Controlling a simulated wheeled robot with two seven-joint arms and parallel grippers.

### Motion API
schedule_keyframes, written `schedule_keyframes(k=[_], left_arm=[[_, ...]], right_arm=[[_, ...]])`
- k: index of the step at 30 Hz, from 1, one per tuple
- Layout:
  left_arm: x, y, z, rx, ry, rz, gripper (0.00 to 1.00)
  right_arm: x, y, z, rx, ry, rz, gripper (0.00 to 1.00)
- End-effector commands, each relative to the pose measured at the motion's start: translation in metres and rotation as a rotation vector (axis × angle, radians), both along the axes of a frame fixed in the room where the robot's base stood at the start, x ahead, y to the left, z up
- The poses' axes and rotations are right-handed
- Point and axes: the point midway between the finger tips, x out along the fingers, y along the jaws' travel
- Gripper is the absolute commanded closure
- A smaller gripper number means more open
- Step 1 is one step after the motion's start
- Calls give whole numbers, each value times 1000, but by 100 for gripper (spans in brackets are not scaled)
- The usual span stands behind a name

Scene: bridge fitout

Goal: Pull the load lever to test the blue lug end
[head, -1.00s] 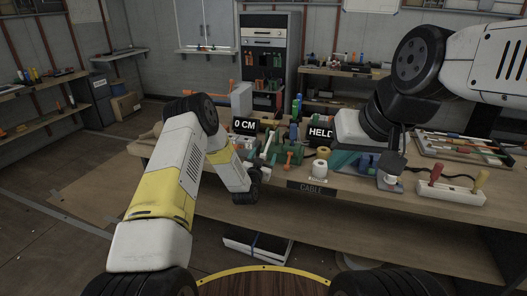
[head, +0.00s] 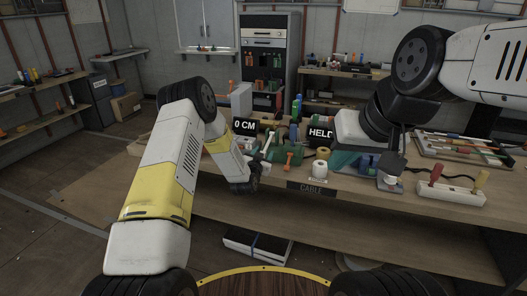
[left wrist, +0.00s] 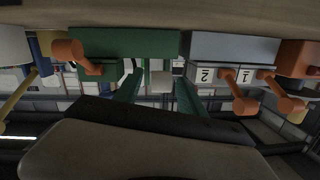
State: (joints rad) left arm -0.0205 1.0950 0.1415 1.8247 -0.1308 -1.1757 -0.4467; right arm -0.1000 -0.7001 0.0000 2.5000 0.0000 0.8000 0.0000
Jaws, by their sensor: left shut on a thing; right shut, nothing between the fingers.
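My left gripper (head: 257,168) is low at the front of the bench, beside the green test rig (head: 280,157). It is shut on what seems to be the load lever; the arm and fingers hide the grip. The left wrist view shows a green block (left wrist: 140,43) and orange handles (left wrist: 240,99) close by, beside labels "2" and "1". A display reads "0 CM" (head: 244,125) and another reads "HELD" (head: 320,133). I cannot single out the blue lug end.
A tape-like roll (head: 320,168) stands behind the "CABLE" label (head: 312,189). A pale block with red and yellow handles (head: 450,192) lies at the right front, with a tool tray (head: 465,150) behind it.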

Motion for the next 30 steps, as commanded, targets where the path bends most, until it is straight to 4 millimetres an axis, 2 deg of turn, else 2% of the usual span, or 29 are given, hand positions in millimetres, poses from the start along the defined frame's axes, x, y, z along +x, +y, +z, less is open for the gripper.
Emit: schedule_keyframes(k=[1,13,22,30], left_arm=[[0,1,9,11,27,1,100],[3,-1,59,116,353,1,100],[12,-3,87,115,352,2,100],[20,-5,100,115,351,4,100]], right_arm=[[0,0,0,0,0,0,100],[0,0,0,0,0,0,100],[0,0,0,0,0,0,100],[0,0,0,0,0,0,100]])
